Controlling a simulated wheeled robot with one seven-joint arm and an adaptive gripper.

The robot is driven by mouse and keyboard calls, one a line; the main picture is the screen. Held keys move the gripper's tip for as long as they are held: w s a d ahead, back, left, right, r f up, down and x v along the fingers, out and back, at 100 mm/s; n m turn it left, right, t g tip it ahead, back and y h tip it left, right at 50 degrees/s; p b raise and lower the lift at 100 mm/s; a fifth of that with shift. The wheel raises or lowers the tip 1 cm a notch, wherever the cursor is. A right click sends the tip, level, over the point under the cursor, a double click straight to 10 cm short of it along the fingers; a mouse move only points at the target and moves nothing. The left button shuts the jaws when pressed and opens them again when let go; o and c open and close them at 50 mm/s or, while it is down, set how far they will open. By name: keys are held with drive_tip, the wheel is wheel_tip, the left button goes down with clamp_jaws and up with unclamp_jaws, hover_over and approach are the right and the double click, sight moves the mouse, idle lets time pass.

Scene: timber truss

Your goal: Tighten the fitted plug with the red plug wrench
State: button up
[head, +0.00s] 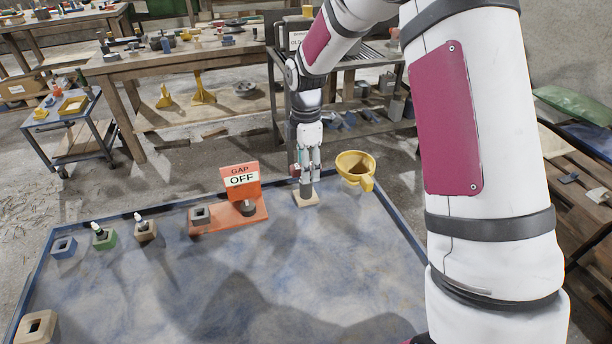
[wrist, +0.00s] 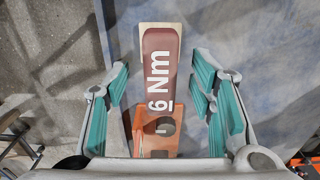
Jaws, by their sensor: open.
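The red plug wrench (wrist: 158,68) shows a dark red face marked "6 Nm" in the wrist view, over a pale wooden block (wrist: 172,28). In the head view this block (head: 306,199) stands at the table's back edge. My gripper (head: 308,172) points down over the block; its teal-padded fingers (wrist: 160,95) are apart, on either side of the wrench, with gaps at both sides. The orange fixture (head: 262,213) has a "GAP OFF" sign, a grey square socket block (head: 200,215) and a dark round knob (head: 248,208). I cannot make out the fitted plug in the socket.
A blue block (head: 64,247), a green block (head: 104,240) and a tan block (head: 145,232) stand along the back left; the latter two hold white-tipped pieces. A wooden socket block (head: 36,327) sits front left. The table middle is clear.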

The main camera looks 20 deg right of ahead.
drive_tip(key=shift+f, duration=0.65)
clamp_jaws()
drive_tip(key=shift+r, duration=0.8)
wheel_tip(320, 180, up, 2)
drive_tip(key=shift+s+r, duration=0.1)
drive_tip(key=s+a+r, duration=0.1)
drive_tip(key=s+a, duration=0.3)
drive_tip(key=s, duration=1.1)
drive_tip(key=shift+s+a, duration=0.15)
drive_tip(key=shift+r, duration=0.1)
